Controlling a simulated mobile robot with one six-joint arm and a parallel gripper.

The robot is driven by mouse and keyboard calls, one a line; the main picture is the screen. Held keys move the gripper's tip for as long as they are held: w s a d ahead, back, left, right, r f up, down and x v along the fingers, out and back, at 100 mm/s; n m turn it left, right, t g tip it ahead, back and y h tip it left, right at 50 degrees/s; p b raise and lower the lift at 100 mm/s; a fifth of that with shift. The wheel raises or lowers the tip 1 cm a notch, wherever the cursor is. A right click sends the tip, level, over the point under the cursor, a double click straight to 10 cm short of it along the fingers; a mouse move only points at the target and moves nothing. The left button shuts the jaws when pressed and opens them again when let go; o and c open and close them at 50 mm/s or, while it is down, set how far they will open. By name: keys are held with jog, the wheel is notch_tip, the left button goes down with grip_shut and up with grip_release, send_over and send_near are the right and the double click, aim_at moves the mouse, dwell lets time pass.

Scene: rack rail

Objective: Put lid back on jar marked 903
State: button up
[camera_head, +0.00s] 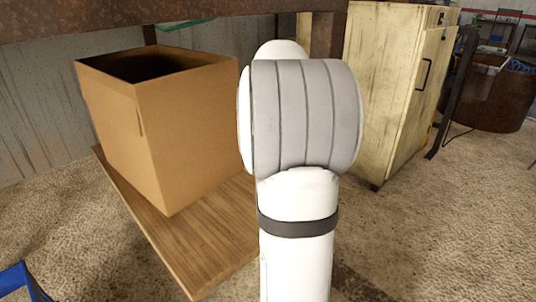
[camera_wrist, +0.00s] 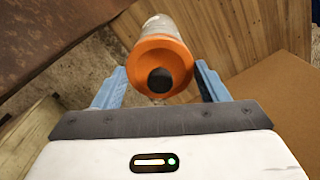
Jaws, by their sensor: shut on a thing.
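In the wrist view, an orange lid (camera_wrist: 160,57) with a round black knob sits between the blue fingers of my gripper (camera_wrist: 161,72). The fingers are shut on the lid's sides. A pale grey-white jar (camera_wrist: 160,25) shows just beyond the lid, in line with it. I cannot tell whether the lid is seated on the jar or held just above it. No number can be read on the jar. In the head view, my white arm fills the middle and hides the jar, lid and gripper.
A tall open cardboard box (camera_head: 182,130) stands on the wooden board (camera_head: 205,245) left of my arm. A rusty beam (camera_head: 180,18) crosses above. A worn cream cabinet (camera_head: 390,90) stands to the right.

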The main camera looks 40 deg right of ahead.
dwell(0.3)
jog(key=o, duration=1.2)
